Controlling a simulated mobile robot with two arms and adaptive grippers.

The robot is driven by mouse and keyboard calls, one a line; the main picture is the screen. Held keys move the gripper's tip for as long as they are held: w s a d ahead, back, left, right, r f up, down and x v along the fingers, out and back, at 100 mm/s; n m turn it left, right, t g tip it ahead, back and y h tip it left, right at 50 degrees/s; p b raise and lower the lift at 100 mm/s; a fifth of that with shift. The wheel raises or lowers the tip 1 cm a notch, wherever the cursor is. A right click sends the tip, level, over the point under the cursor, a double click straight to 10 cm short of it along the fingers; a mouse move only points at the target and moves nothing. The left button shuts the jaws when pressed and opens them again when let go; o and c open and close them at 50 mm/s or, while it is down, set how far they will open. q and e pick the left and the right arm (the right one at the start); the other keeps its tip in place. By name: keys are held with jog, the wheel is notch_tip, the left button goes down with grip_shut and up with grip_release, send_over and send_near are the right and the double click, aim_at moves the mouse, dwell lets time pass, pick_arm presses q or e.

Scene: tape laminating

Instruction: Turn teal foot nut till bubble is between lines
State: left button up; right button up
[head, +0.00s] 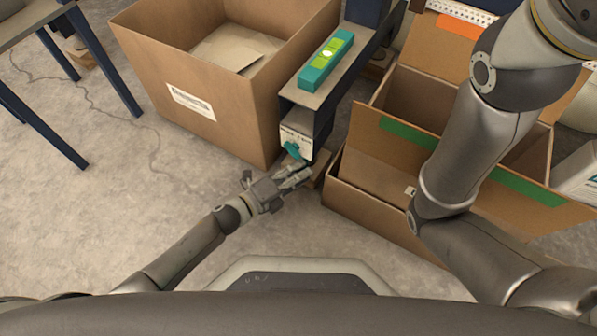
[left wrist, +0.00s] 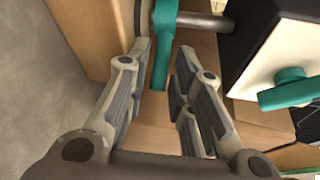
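The teal foot nut (left wrist: 163,38) shows in the left wrist view on a metal rod, with a teal arm reaching down beside the right finger. My left gripper (left wrist: 160,95) is open, its fingers apart near the nut; I cannot tell whether they touch it. In the head view my left gripper (head: 300,176) is low beside the stand's foot, and the nut is hard to make out there. A teal level (head: 313,76) lies on the beam above, with a pale bubble (head: 327,53) in its green window. The lines are too small to tell. My right gripper is out of view.
A teal lever (head: 292,150) sits on the stand's pale front plate, close above my left gripper; it also shows in the wrist view (left wrist: 290,93). A cardboard box (head: 240,125) stands left, and open boxes (head: 385,180) stand right. Bare floor (head: 120,200) lies left.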

pick_arm(q)
jog(key=v, duration=1.2)
